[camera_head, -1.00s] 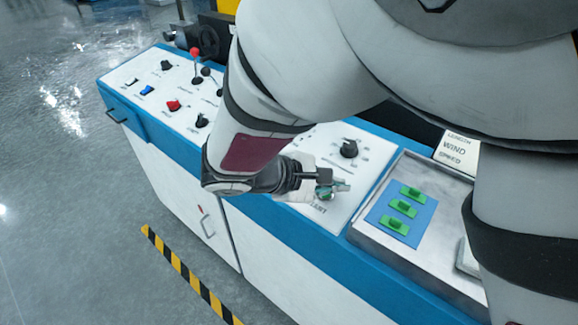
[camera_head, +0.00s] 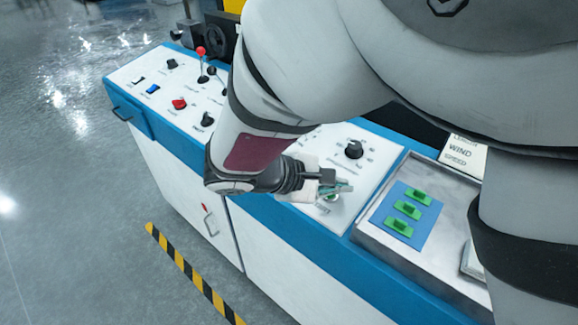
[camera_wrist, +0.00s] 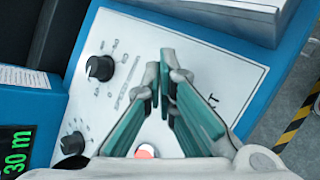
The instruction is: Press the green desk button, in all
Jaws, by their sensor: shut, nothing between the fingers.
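The green desk button (camera_head: 331,198) shows in part on the white console panel, beside a small printed label, in the head view. My gripper (camera_head: 344,187) is shut and empty, with its fingertips just over the button and partly covering it. I cannot tell whether they touch it. In the wrist view my gripper (camera_wrist: 167,85) has its green-padded fingers together at the tips over the white panel. The green button cannot be made out there, behind the fingers.
A black knob (camera_head: 354,149) stands on the panel close to my gripper. A blue plate with several green blocks (camera_head: 409,208) lies in a metal tray to the right. A red-topped lever (camera_head: 201,53) stands farther left. A red-lit spot (camera_wrist: 145,152) shows between my fingers.

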